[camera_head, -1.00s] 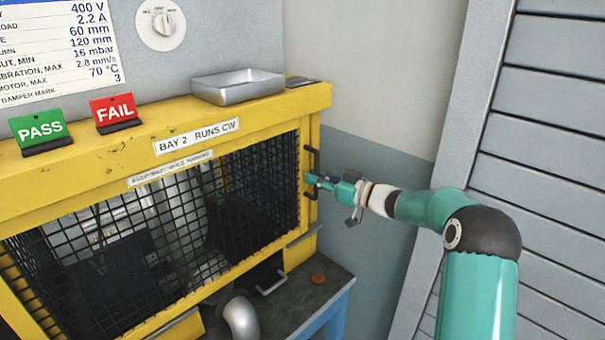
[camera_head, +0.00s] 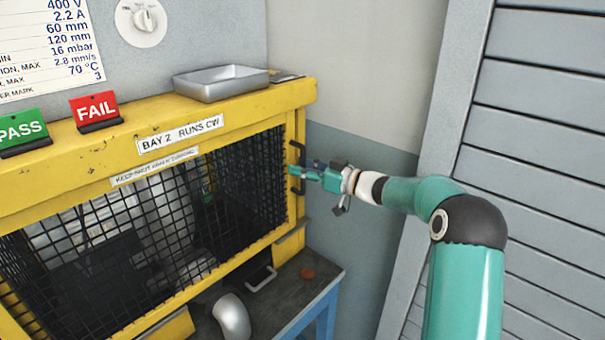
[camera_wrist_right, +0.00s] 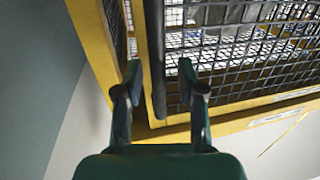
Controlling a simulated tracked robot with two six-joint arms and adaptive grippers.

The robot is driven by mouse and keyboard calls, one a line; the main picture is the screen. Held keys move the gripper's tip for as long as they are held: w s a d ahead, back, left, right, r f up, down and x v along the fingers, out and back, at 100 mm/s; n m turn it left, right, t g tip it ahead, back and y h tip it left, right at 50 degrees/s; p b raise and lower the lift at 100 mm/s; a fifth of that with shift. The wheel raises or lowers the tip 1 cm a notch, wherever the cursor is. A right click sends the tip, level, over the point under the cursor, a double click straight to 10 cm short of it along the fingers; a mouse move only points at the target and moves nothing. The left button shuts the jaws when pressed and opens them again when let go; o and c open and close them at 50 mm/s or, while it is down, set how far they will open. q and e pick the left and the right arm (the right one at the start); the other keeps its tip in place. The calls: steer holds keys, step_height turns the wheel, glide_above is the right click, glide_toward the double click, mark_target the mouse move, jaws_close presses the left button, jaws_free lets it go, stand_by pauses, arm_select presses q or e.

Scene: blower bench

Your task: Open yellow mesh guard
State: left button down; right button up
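The yellow mesh guard (camera_head: 143,218) is the black-mesh front of the yellow cabinet in the head view. It looks closed, with no clear gap along its edges. Its black upright handle (camera_head: 297,168) sits at the guard's right edge. My right gripper (camera_head: 296,172) is at this handle. In the right wrist view, my right gripper (camera_wrist_right: 160,78) has its two fingers apart, one on each side of the dark handle bar (camera_wrist_right: 154,50). Small gaps show between the bar and the fingers. The mesh (camera_wrist_right: 245,50) lies right of the bar. My left gripper is out of view.
On the yellow cabinet top stand a metal tray (camera_head: 221,86), a red FAIL sign (camera_head: 96,108) and a green PASS sign (camera_head: 22,128). A metal elbow pipe (camera_head: 232,318) and a small reddish disc (camera_head: 307,273) are below. A grey slatted panel (camera_head: 540,130) is at right.

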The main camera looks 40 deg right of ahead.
step_height(320, 180, up, 8)
steer(key=shift+r, duration=0.1)
stand_by(0.7)
